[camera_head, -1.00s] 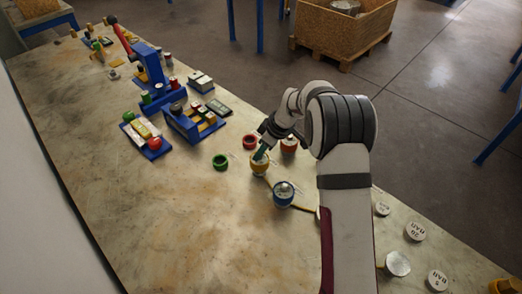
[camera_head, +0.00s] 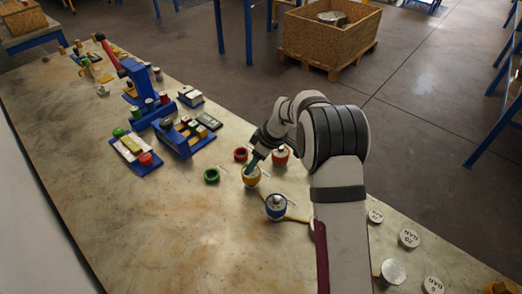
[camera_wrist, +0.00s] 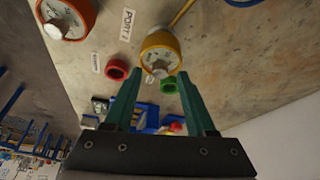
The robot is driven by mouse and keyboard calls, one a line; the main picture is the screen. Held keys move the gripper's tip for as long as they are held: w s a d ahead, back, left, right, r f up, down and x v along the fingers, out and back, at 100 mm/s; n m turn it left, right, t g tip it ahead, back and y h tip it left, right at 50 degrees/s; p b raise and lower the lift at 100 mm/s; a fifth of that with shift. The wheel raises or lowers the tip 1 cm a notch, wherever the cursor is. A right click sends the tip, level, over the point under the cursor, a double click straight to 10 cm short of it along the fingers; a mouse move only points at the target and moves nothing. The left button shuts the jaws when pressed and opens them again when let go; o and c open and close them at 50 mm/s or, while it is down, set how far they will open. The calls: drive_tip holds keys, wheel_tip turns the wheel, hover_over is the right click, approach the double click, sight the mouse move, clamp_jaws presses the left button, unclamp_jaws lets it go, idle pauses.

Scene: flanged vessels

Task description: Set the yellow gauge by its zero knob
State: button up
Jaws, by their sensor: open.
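The yellow gauge (camera_wrist: 160,47) is a round yellow-rimmed vessel with a pale dial, and a small knob (camera_wrist: 160,70) shows on its near side in the wrist view. In the head view the yellow gauge (camera_head: 251,178) stands on the bench, partly hidden by my gripper. My gripper (camera_wrist: 156,80) has green fingers, spread apart, with nothing between them. The fingertips are close to the knob, one to each side in the wrist view. I cannot tell whether they touch it. The head view shows my gripper (camera_head: 251,166) above the gauge.
An orange gauge (camera_head: 280,155) and a blue one (camera_head: 276,206) stand close by. A red ring (camera_head: 241,154) and a green ring (camera_head: 211,175) lie near. Blue fixtures (camera_head: 180,135) stand farther back.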

drive_tip(key=v, duration=1.4)
drive_tip(key=shift+r, duration=0.2)
drive_tip(key=shift+s+d, duration=0.1)
drive_tip(key=shift+d, duration=0.05)
drive_tip(key=s+r+m+g+h, duration=0.15)
drive_tip(key=s+m, duration=0.35)
drive_tip(key=s, duration=0.5)
drive_tip(key=s+r+m+y, duration=0.1)
drive_tip(key=s+r+m, duration=0.25)
drive_tip(key=s, duration=0.65)
drive_tip(key=s+f+m, duration=0.2)
drive_tip(key=s+m, duration=0.2)
drive_tip(key=s, duration=0.4)
drive_tip(key=s+f+m+h, duration=0.1)
drive_tip(key=s+f+m, duration=0.2)
drive_tip(key=s+m, duration=0.2)
drive_tip(key=s+g, duration=0.1)
drive_tip(key=s, duration=0.2)
drive_tip(key=shift+f+h, duration=0.15)
drive_tip(key=shift+h, duration=0.1)
